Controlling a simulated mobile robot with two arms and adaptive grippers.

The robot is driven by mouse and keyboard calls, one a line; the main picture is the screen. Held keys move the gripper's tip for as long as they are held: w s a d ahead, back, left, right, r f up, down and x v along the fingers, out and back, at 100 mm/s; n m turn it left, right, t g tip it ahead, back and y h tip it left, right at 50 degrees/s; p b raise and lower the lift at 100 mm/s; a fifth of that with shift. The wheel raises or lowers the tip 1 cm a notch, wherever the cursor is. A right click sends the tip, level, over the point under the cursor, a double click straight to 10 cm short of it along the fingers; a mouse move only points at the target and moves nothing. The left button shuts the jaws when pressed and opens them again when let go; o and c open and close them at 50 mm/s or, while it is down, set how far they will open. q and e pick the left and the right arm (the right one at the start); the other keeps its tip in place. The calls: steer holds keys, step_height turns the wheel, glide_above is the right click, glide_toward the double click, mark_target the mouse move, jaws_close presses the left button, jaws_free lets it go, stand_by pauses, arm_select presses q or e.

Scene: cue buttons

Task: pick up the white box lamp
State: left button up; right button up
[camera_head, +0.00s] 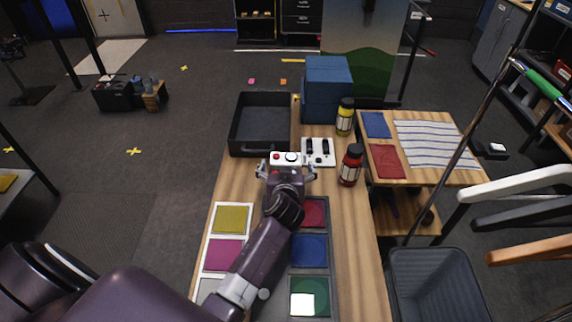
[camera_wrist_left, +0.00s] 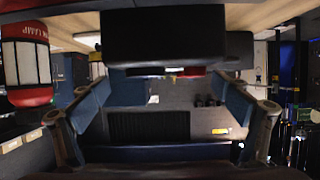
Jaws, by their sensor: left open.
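The white box lamp (camera_head: 285,161) is a small white box with a red button and a round black-ringed white top piece. It sits on the wooden table in the head view, just beyond my left gripper (camera_head: 287,173). The gripper is open, with one fingertip near each side of the box and its lower part hidden. In the left wrist view the fingers of the gripper (camera_wrist_left: 160,115) are wide apart with nothing between their pads. A dark block (camera_wrist_left: 163,38) lies beyond them; I cannot tell whether it is the lamp. My right gripper is not in view.
A white switch panel (camera_head: 318,160) stands close right of the lamp, then a red bottle (camera_head: 351,166) and a yellow bottle (camera_head: 345,117). A black tray (camera_head: 238,146) and blue boxes (camera_head: 328,75) are behind. Coloured pads, including a yellow one (camera_head: 233,219), lie in front.

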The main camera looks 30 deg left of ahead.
mark_target(285, 159)
arm_select(q)
steer(key=shift+w+a, duration=0.1)
steer(key=shift+w, duration=0.05)
steer(key=shift+w+a+p, duration=0.2)
steer(key=shift+w+p, duration=0.05)
steer(key=shift+p, duration=0.05)
steer(key=p+x, duration=0.1)
steer(key=x, duration=0.3)
steer(key=shift+s+a, duration=0.1)
steer(key=shift+a+f, duration=0.1)
steer(key=shift+f, duration=0.05)
steer(key=shift+w+a+f, duration=0.1)
steer(key=shift+w, duration=0.25)
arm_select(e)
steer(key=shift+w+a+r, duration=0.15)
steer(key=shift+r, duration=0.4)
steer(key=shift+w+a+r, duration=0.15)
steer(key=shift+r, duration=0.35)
arm_select(q)
steer(key=c, duration=1.7)
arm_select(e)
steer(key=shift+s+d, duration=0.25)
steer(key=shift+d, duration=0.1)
